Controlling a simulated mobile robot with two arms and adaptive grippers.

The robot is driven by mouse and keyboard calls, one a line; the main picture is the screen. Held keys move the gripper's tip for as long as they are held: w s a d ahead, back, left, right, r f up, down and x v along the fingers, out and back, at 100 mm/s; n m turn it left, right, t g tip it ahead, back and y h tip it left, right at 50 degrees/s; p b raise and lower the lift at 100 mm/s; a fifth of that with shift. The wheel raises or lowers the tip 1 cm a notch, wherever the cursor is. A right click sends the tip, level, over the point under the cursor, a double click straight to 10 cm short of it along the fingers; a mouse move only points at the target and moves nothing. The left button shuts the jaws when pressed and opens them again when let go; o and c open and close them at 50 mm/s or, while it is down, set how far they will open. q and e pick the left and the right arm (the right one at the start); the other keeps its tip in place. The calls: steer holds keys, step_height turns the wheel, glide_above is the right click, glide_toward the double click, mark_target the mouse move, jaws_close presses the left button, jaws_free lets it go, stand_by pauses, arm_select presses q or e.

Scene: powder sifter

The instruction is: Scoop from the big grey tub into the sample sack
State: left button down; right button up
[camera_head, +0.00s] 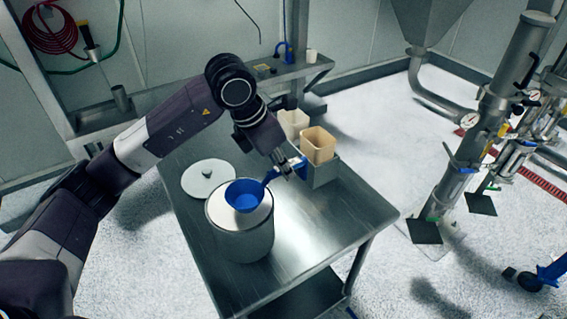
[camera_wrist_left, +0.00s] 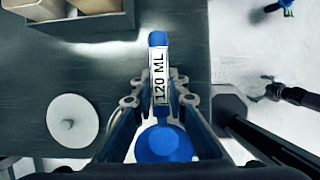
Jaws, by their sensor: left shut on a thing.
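The big grey tub (camera_head: 243,245) stands uncovered on the steel table, with a pale top surface. My left gripper (camera_head: 285,170) is shut on the handle of a blue scoop (camera_head: 245,196). The scoop's bowl is over the tub's mouth; I cannot tell whether it touches the contents. In the left wrist view the gripper (camera_wrist_left: 160,105) grips the scoop handle (camera_wrist_left: 158,78), labelled 120 ML. The inside of the bowl looks blue, with no powder clearly visible. A tan open-topped sack (camera_head: 318,146) stands in a grey holder. A dark arm end (camera_wrist_left: 268,91) shows at right, too small to read.
A round white lid (camera_head: 208,178) lies on the table left of the tub. A second pale container (camera_head: 293,124) is behind the tan sack. The table's right front part (camera_head: 350,215) is bare. Steel pipework (camera_head: 460,160) stands on the floor at right.

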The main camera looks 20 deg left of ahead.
arm_select(q)
steer(key=shift+f, duration=0.45)
steer(key=shift+f+b, duration=0.45)
steer(key=shift+f, duration=0.45)
steer(key=shift+w+a+f, duration=0.7)
steer(key=shift+w+a, duration=1.1)
steer(key=shift+a, duration=0.15)
step_height(320, 180, up, 6)
steer(key=s+d+p, duration=0.2)
steer(key=shift+s+d, duration=0.25)
steer(key=shift+d, duration=0.1)
arm_select(e)
steer(key=shift+s+r, duration=0.25)
steer(key=shift+s, duration=0.4)
steer(key=shift+s+r, duration=0.2)
steer(key=shift+s, duration=0.45)
arm_select(q)
steer(key=shift+w+a, duration=0.1)
steer(key=shift+w+a+f+n+g+h+p, duration=0.15)
steer(key=shift+w+a+n+g+h+p, duration=0.2)
steer(key=shift+g+h, duration=0.35)
steer(key=shift+w+a+f+n+g+h+p, duration=0.1)
steer(key=shift+w+a+g+h, duration=0.35)
steer(key=shift+h, duration=0.3)
steer(key=shift+w+a+f+n+g+h+p, duration=0.15)
steer(key=shift+w+a+n+g+h, duration=0.15)
steer(key=shift+g+h, duration=0.4)
arm_select(e)
steer(key=shift+r, duration=0.4)
